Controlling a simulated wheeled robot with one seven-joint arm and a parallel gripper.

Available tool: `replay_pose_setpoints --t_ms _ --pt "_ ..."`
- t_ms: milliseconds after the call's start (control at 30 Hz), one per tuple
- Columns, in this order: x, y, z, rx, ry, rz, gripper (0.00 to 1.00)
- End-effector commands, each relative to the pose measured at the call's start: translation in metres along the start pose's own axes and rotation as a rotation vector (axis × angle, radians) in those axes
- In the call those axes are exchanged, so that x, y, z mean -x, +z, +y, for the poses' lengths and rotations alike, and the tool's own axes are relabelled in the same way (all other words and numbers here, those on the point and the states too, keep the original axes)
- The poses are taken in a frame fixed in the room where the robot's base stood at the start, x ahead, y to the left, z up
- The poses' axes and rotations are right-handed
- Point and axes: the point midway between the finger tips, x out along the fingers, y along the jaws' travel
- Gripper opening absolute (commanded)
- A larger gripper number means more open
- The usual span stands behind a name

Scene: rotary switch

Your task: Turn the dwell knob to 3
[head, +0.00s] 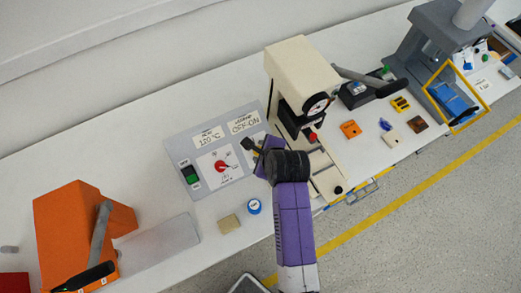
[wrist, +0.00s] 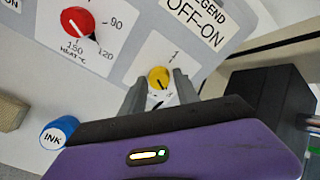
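A yellow knob (wrist: 159,77) sits on a white dial plate in the wrist view. A dark pointer mark shows on its lower part, and a "1" is printed above and to its right. The rest of its scale and its name are mostly hidden by my gripper. My gripper (wrist: 160,82) is open, with one finger on each side of the yellow knob and a small gap showing. In the head view my gripper (head: 258,149) is over the right part of the grey panel (head: 180,148) and hides the yellow knob.
A red heat knob (wrist: 77,22) is left of the yellow one, with a green switch (head: 190,175) further left. A blue ink pot (head: 253,206) and a tan block (head: 229,223) lie in front of the panel. A cream press (head: 300,72) stands close to the right.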

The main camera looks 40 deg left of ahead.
Motion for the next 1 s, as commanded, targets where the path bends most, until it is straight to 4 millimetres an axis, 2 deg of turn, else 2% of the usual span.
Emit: replay_pose_setpoints --t_ms 267,700,1000 --pt "0.007 0.001 0.000 0.001 -0.001 -0.002 0.37" --pt "0.067 0.000 0.000 0.000 -0.003 -0.001 0.37" --pt "0.078 0.000 0.001 0.000 0.001 0.000 0.37"
